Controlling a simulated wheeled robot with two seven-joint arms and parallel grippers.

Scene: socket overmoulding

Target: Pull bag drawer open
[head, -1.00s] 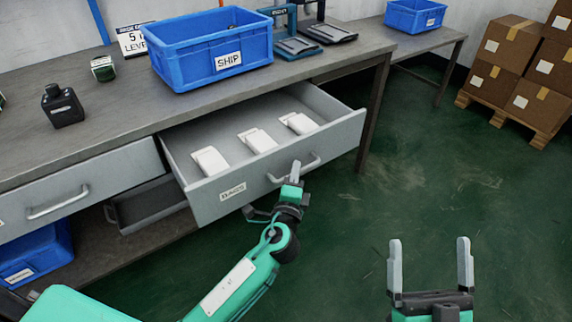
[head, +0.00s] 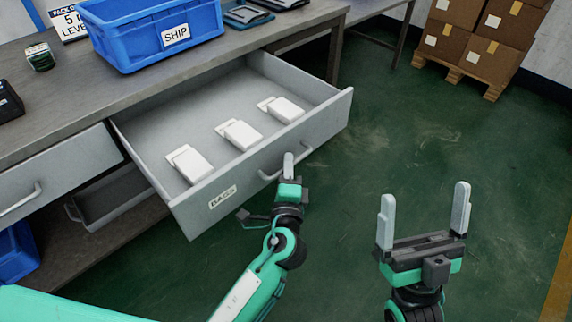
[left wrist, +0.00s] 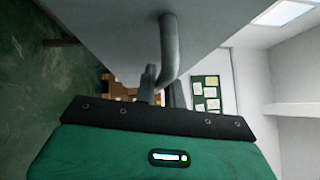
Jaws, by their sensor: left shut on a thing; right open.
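The bag drawer (head: 262,176) is a grey drawer with a "BAGS" label, standing well out from under the bench. Several white bag packs, such as the middle one (head: 240,135), lie inside in a row. Its bar handle (head: 306,152) is on the front face and also shows in the left wrist view (left wrist: 169,50). My left gripper (head: 288,166) is at the handle, shut on it; the handle bar passes between its fingers (left wrist: 160,88). My right gripper (head: 424,217) is open and empty over the floor, right of the drawer.
A blue "SHIP" bin (head: 150,32) stands on the workbench (head: 60,100) above the drawer. A second grey drawer (head: 55,175) is closed at left. Stacked cartons (head: 480,35) sit on a pallet at the back right. The green floor in front of the drawer is clear.

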